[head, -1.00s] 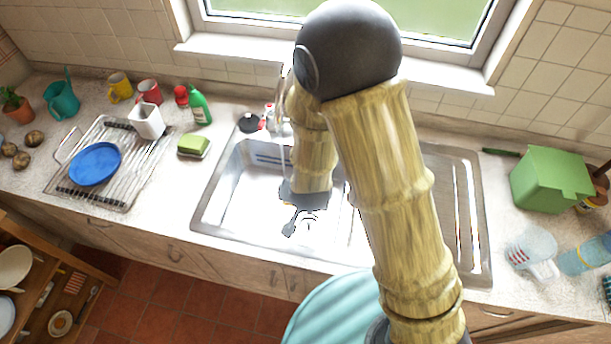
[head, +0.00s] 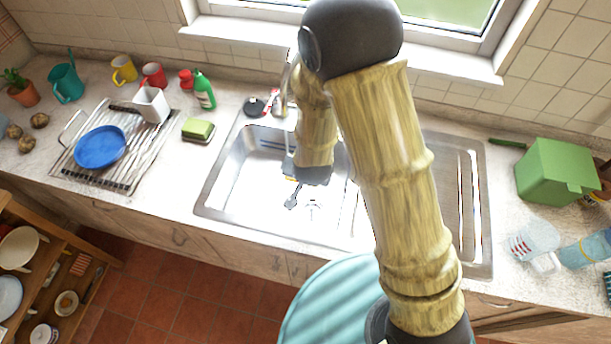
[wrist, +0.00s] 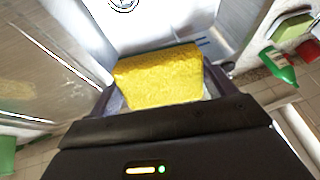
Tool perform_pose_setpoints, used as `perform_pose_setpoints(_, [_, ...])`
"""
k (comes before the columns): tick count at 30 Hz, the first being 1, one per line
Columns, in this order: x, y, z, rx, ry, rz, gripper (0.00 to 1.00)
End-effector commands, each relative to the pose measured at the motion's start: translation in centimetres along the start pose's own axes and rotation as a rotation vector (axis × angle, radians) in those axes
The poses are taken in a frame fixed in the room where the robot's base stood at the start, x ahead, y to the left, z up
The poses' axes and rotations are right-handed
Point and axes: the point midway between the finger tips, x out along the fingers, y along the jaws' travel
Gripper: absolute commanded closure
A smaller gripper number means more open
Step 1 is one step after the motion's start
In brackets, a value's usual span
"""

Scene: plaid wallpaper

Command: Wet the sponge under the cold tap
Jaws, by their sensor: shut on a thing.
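A yellow sponge (wrist: 160,78) is between the fingers of my gripper (wrist: 163,88) in the wrist view. My gripper is shut on it, above the sink basin (wrist: 165,25). In the head view, my arm and the dark wrist end (head: 312,174) hang over the left basin (head: 240,190), and the sponge is hidden there. The metal tap (head: 284,88) stands at the back of the sink, partly behind my arm. A thin pale line runs down from it beside the arm; I cannot tell whether it is water or metal.
A green-and-yellow sponge (head: 198,128) lies on the counter left of the sink. Behind it stand a green bottle (head: 205,92) and mugs. A drying rack (head: 140,150) holds a blue plate.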

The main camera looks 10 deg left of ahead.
Motion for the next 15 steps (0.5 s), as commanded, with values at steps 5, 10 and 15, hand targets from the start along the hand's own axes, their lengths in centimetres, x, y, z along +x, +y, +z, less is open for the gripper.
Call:
perform_pose_setpoints(5, [0.9, -0.4, -1.1, 0.002, 0.0, 0.0, 0.35])
perform_pose_setpoints(10, [1.8, -0.9, -2.0, 0.002, 0.0, 0.0, 0.35])
perform_pose_setpoints(15, [2.7, -1.2, -3.0, 0.001, -0.001, 0.001, 0.35])
